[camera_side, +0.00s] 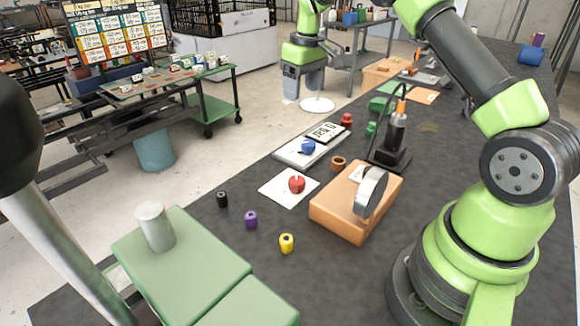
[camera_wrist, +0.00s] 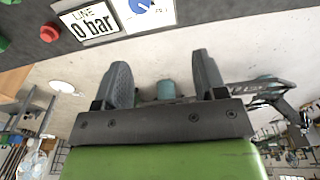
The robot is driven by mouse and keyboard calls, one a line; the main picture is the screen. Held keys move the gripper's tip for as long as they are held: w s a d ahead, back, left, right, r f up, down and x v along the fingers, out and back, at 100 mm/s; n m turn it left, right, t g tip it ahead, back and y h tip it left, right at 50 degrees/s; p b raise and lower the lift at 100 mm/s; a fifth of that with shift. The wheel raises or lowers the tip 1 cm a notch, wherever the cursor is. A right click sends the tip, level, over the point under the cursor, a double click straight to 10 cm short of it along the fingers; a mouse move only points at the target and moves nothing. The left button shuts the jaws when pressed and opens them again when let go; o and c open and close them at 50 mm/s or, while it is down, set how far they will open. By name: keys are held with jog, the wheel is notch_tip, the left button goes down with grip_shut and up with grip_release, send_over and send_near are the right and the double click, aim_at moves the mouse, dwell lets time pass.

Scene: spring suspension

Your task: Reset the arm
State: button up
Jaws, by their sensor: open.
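My gripper (camera_wrist: 163,68) is open in the wrist view, its two dark fingers wide apart. Nothing is between them; the floor and a teal bucket (camera_wrist: 166,90) show beyond the gap. In the side view my green and black arm rises from its base at the right and runs out of the top edge.
An orange block with a grey disc (camera_side: 332,212), a black stand (camera_side: 390,155), and a "0 bar" panel (camera_side: 326,132) stand on the bench. A red piece (camera_side: 297,184) lies on a white sheet. Black, purple and yellow pieces lie in front. A green block (camera_side: 185,262) bears a grey cylinder (camera_side: 156,226).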

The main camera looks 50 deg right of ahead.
jog(key=s+a+r+m+t, duration=0.1)
jog(key=s+a+r+t, duration=0.1)
jog(key=s+a+r, duration=0.4)
jog(key=s+a+r+m+t, duration=0.1)
jog(key=s+a+r, duration=0.2)
jog(key=a+r, duration=0.35)
jog(key=s+a+t+y, duration=0.1)
jog(key=s+a, duration=0.1)
jog(key=s, duration=0.6)
jog(key=s+a+m+t+y, duration=0.1)
jog(key=s+a+t, duration=0.1)
jog(key=s, duration=0.7)
jog(key=shift+a+m, duration=0.3)
jog(key=shift+a, duration=0.35)
